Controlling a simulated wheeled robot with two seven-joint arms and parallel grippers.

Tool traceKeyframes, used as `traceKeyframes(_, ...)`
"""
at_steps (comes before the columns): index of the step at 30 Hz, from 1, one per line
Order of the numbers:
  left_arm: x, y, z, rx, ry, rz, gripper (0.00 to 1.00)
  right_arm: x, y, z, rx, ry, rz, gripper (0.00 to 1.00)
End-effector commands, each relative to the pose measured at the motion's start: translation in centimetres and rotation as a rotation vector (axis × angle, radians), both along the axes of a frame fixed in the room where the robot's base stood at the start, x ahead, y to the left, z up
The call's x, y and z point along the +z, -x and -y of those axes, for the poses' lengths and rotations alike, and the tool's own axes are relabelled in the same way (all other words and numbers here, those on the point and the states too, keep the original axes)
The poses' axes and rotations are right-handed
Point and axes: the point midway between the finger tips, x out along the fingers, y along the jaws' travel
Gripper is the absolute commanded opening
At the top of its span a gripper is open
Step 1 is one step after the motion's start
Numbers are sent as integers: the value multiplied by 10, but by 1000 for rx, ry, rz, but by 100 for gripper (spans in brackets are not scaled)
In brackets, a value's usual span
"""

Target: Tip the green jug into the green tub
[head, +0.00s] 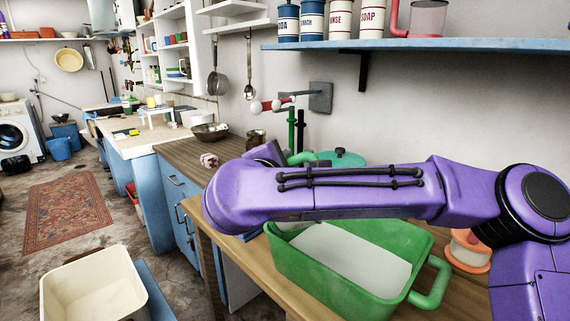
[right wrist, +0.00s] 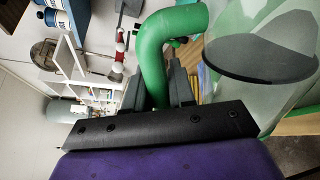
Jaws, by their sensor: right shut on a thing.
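The green tub (head: 430,255) stands on the wooden counter in the head view, with a pale surface inside and a loop handle at its right end. My right arm crosses in front of its far side. In the right wrist view my right gripper (right wrist: 160,90) is shut on the thick green handle (right wrist: 152,50) of the green jug. The jug's see-through body (right wrist: 225,88) is at the right of that view, with a dark grey disc-like surface inside. In the head view my arm mostly hides the jug and gripper. My left gripper is not in view.
A teal-green lidded thing (head: 342,157) shows behind my arm. An orange-rimmed pot (head: 468,252) stands right of the tub. A blue shelf (head: 430,45) with canisters hangs above. A red-and-white tap (head: 272,104) is on the wall. A cream bin (head: 95,288) stands at the lower left.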

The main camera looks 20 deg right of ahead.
Motion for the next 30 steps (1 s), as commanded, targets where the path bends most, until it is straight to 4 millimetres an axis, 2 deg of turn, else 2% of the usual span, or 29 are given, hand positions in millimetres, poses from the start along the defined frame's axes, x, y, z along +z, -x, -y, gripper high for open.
traceKeyframes(5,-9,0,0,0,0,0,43,-3,1,2,-1,-18,13,0)
traceKeyframes(16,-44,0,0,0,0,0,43,-6,7,12,-1,-121,79,0)
traceKeyframes(30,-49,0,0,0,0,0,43,-1,10,15,0,-153,99,0)
